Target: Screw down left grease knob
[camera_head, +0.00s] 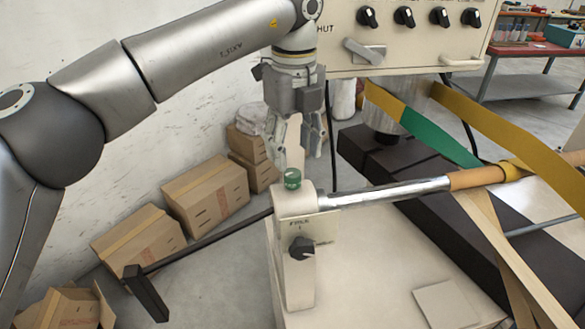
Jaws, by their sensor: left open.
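The left grease knob (292,179) is a small green cap. It sits upright on top of the cream bearing block at the left end of the steel shaft. My left gripper (297,150) points down just above the knob. Its fingers are open and empty, with a small gap in the picture between fingertips and knob. How far the gripper is in front of or behind the knob is hard to tell. My right gripper does not show.
A black dial (302,247) is on the front of the block. A steel shaft (390,193) runs right to the tape roll. A control panel (400,35) with several knobs hangs above. A black crank arm (200,243) extends left. Cardboard boxes (205,191) lie on the floor.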

